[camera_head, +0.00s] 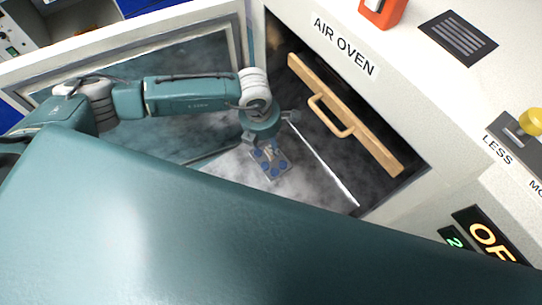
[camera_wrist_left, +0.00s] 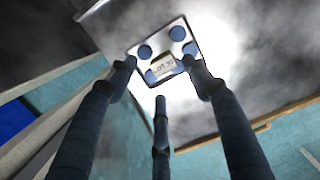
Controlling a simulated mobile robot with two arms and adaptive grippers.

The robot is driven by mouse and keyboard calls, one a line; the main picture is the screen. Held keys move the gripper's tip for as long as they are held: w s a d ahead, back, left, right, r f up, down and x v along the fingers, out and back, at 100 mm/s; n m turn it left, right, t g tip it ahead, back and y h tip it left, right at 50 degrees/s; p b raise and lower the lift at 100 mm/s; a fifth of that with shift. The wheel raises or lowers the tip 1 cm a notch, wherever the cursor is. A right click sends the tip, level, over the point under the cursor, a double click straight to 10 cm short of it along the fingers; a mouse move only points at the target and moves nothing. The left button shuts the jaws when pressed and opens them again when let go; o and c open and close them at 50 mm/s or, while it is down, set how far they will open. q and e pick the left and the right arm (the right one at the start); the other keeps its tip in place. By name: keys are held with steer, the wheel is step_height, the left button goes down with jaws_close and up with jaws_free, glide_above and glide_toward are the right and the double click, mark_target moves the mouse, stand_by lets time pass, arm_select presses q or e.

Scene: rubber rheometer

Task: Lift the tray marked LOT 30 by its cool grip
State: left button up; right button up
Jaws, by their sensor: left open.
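A small pale metal tray (camera_head: 281,174) with several blue discs lies inside the open air oven, low in the hazy doorway. My right gripper is in neither view.
The oven's glass door (camera_head: 175,75) stands open on the left, behind my left arm. A wooden bar with a loop handle (camera_head: 333,115) spans the dark interior to the right of the gripper. A yellow knob (camera_head: 532,122) sits on the right panel. Haze fills the opening.

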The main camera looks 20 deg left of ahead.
mark_target(271, 150)
arm_select(q)
steer(key=f, duration=0.2)
steer(key=d+f+p, duration=0.1)
steer(key=shift+f+p, duration=0.3)
steer(key=shift+f, duration=0.65)
steer(key=shift+w, duration=0.1)
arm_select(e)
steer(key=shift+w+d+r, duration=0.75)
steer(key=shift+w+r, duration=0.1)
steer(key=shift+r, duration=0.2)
arm_select(q)
steer(key=shift+c, duration=1)
steer(key=c, duration=0.9)
jaws_close()
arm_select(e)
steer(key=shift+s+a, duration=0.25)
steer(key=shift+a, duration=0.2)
